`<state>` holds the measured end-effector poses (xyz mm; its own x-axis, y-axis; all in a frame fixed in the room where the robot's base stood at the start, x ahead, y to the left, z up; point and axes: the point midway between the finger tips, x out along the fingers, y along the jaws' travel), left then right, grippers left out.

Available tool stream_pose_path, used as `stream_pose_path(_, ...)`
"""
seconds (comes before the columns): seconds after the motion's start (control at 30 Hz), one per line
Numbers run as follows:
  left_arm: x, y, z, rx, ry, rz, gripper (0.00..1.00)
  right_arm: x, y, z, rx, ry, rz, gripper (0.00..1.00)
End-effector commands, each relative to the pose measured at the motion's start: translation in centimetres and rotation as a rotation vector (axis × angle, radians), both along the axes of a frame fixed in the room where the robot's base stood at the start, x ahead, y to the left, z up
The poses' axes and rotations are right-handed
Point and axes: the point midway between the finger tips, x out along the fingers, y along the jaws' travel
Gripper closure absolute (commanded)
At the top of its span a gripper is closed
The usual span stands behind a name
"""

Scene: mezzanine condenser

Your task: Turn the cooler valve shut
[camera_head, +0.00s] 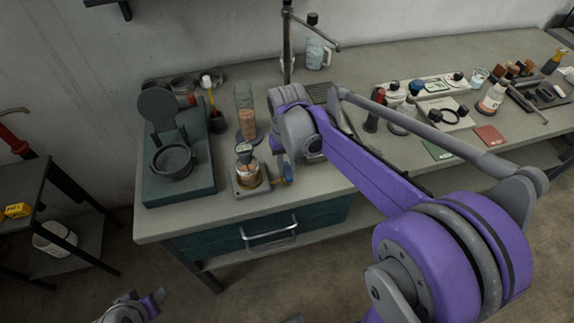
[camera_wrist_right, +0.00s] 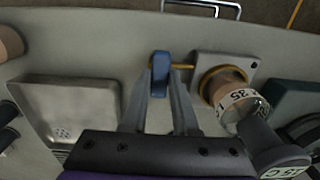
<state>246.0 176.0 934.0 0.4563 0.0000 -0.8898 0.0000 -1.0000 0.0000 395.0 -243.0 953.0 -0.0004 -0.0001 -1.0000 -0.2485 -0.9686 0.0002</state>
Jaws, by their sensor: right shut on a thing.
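The cooler is a copper-coloured cylinder on a square grey base (camera_head: 252,188), at the front of the bench in the head view. The wrist view shows its copper body (camera_wrist_right: 222,84) with a white number band and a grey part labelled 35 C. A brass stem (camera_wrist_right: 184,66) runs from it to a blue valve handle (camera_wrist_right: 160,64). The handle also shows in the head view (camera_head: 286,172). My right gripper (camera_wrist_right: 161,82) is shut on the handle, one finger on each side. My left arm's end (camera_head: 135,306) shows at the bottom left; its jaws are unclear.
A dark green unit (camera_head: 180,190) with a round pan stands left of the cooler. A brown cylinder (camera_head: 247,124) stands behind it. A tap (camera_head: 288,45) rises at the back, and a grey basin (camera_wrist_right: 68,108) shows in the wrist view. Bottles and trays (camera_head: 430,86) fill the right side.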

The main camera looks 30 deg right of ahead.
Motion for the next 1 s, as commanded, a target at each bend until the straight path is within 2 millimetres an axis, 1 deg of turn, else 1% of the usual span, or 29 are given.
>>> stream_pose_path(0.23,0.0,0.0,0.0,0.000,0.000,0.000,0.50,0.0,0.0,0.0,0.000,-0.001,-0.002,1.00)
stream_pose_path(0.27,0.0,0.0,0.0,0.000,0.000,0.000,0.50,0.0,0.0,0.0,0.000,-0.001,-0.002,0.67)
stream_pose_path(0.3,0.0,0.0,0.0,0.000,0.000,0.000,0.50,0.0,0.0,0.0,0.000,-0.001,-0.002,0.60)
stream_pose_path(0.4,0.0,0.0,0.0,0.000,0.000,0.000,0.50,0.0,0.0,0.0,0.000,0.000,-0.001,0.43)
stream_pose_path(0.67,0.0,0.0,0.0,0.000,0.000,0.000,0.50,0.0,0.0,0.0,0.000,0.000,0.000,0.43)
stream_pose_path(0.77,0.0,0.0,0.1,0.000,0.000,0.000,0.50,0.0,0.0,0.5,0.000,0.000,0.000,0.43)
stream_pose_path(0.87,0.1,0.0,0.2,0.000,-0.001,0.000,0.50,0.0,0.0,1.7,0.000,-0.001,0.000,0.43)
stream_pose_path(1.0,0.2,0.0,0.5,0.000,-0.003,0.000,0.50,0.0,0.0,4.6,0.000,-0.001,0.000,0.43)
